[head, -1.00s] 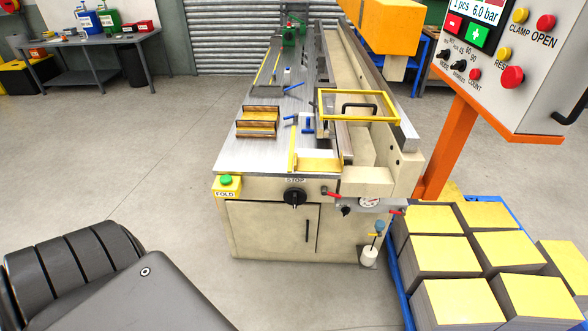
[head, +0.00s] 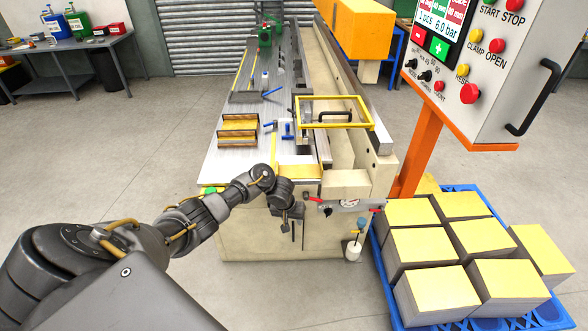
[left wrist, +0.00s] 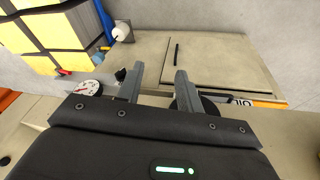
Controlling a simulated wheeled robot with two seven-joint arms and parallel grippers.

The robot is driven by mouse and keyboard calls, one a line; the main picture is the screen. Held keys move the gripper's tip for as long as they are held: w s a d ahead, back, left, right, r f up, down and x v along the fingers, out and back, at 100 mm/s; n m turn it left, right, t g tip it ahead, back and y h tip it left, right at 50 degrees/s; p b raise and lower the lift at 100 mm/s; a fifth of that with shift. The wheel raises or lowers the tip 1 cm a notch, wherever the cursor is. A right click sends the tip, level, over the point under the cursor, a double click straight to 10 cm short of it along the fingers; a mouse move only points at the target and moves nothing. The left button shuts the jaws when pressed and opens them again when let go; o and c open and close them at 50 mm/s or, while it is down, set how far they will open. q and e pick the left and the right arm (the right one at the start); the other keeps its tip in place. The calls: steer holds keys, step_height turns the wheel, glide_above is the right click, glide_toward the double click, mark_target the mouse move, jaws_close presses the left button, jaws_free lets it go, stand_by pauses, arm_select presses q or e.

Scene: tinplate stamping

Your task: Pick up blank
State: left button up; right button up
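Stacks of yellow-topped sheets (head: 480,235), which look like the blanks, stand on a blue pallet (head: 375,245) at the right in the head view. Several such stacks also show at the upper left of the left wrist view (left wrist: 62,15). A flat yellow piece (head: 300,171) lies at the machine's near end; I cannot tell whether it is a loose blank. My left gripper (left wrist: 158,76) is open, with nothing between its fingers. In the head view it points down in front of the machine's near end, apart from the stacks. My right gripper is out of view.
The machine (head: 230,155) fills the middle, with a yellow frame guard (head: 372,112) and a brown-and-yellow rack (head: 238,130) on top. A control panel (head: 480,70) on an orange post stands at the right. Floor (head: 110,150) is clear at the left.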

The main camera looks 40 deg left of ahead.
arm_select(q)
steer(key=w+a+r+n+t+y+p, duration=0.15)
steer(key=a+r, duration=0.35)
steer(key=r, duration=0.6)
steer(key=w+a+r+n+y, duration=0.25)
steer(key=a+r, duration=0.25)
steer(key=r, duration=0.6)
steer(key=m+b, duration=0.1)
steer(key=b, duration=0.4)
glide_toward(277, 167)
steer(key=x, duration=0.3)
steer(key=shift+d, duration=0.1)
steer(key=shift+w+a+f, duration=0.15)
steer(key=shift+a, duration=0.05)
steer(key=shift+x, duration=2.65)
jaws_close()
